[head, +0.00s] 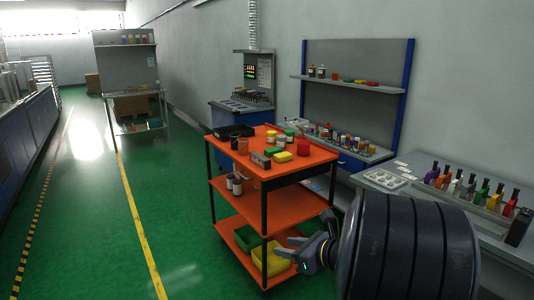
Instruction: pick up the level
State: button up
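I cannot make out for certain which object is the level. Small objects stand on the top shelf of the orange cart (315,163): a grey block (260,160), a yellow block (283,157), a small green item (292,149), jars (271,137) and an orange cylinder (243,146). My gripper (283,247) is low at the cart's front right, beside the bottom shelf and well below the top. Its fingers look spread apart, with nothing seen between them.
A black tray (236,132) is at the cart top's back left. Yellow (263,258) and green bins are on the bottom shelf, dark jars (234,184) on the middle one. A grey bench (440,205) with several coloured bottles is at right. The green floor at left is clear.

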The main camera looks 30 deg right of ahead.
aim_at(257, 159)
jog(key=i+z, duration=0.5)
jog(key=i, duration=1.6)
